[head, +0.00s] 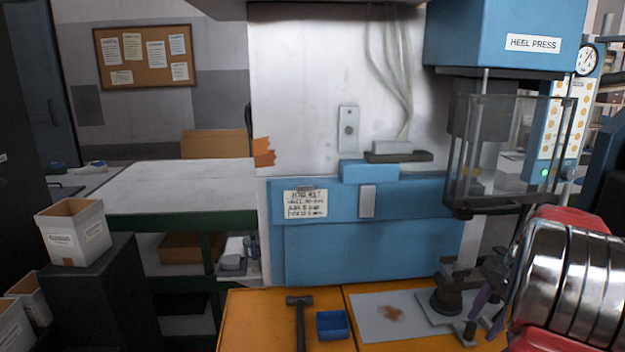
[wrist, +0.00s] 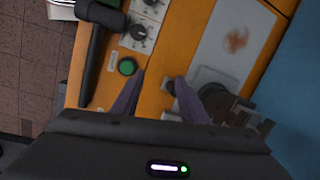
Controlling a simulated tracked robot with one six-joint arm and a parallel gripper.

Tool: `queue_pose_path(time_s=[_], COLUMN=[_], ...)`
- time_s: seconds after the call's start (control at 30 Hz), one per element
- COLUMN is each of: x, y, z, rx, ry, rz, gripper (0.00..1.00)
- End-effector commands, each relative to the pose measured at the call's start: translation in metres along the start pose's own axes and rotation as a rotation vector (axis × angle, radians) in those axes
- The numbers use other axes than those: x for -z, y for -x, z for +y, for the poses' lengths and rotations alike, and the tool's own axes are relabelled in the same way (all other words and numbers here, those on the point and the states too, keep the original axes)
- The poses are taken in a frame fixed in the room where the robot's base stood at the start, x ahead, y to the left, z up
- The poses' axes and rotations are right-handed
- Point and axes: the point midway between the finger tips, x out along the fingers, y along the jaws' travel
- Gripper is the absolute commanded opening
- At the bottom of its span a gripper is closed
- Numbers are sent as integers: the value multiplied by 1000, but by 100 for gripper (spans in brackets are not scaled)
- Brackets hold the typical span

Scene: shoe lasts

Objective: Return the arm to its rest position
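My arm enters at the right of the head view, with a shiny ribbed metal section and red parts. My gripper (head: 484,291) shows at its left end, partly hidden, close to a dark metal fixture (head: 447,298) on the orange bench top. In the wrist view the two purple fingers of my gripper (wrist: 168,96) stand apart with nothing held between them. Beyond them lie the bench (wrist: 178,45) and part of the metal fixture (wrist: 222,84).
A hammer (head: 299,312) and a blue tray (head: 333,325) lie on the orange bench, left of a stained grey plate (head: 376,324). The blue heel press (head: 505,32) with its clear guard (head: 512,140) stands above right. The wrist view shows a green button (wrist: 127,66) and dials (wrist: 139,32).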

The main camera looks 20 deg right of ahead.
Motion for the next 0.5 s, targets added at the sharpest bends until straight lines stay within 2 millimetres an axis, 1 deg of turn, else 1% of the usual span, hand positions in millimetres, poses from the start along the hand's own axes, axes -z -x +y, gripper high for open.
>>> queue_pose_path(time_s=[0.03, 0.1, 0.5], x=[-12, -26, -105], y=[1, 2, 7], z=[-2, -4, -10], rx=[-5, -11, -40], ry=[42, 101, 415], rz=[9, 20, 85], gripper=[40, 40, 40])
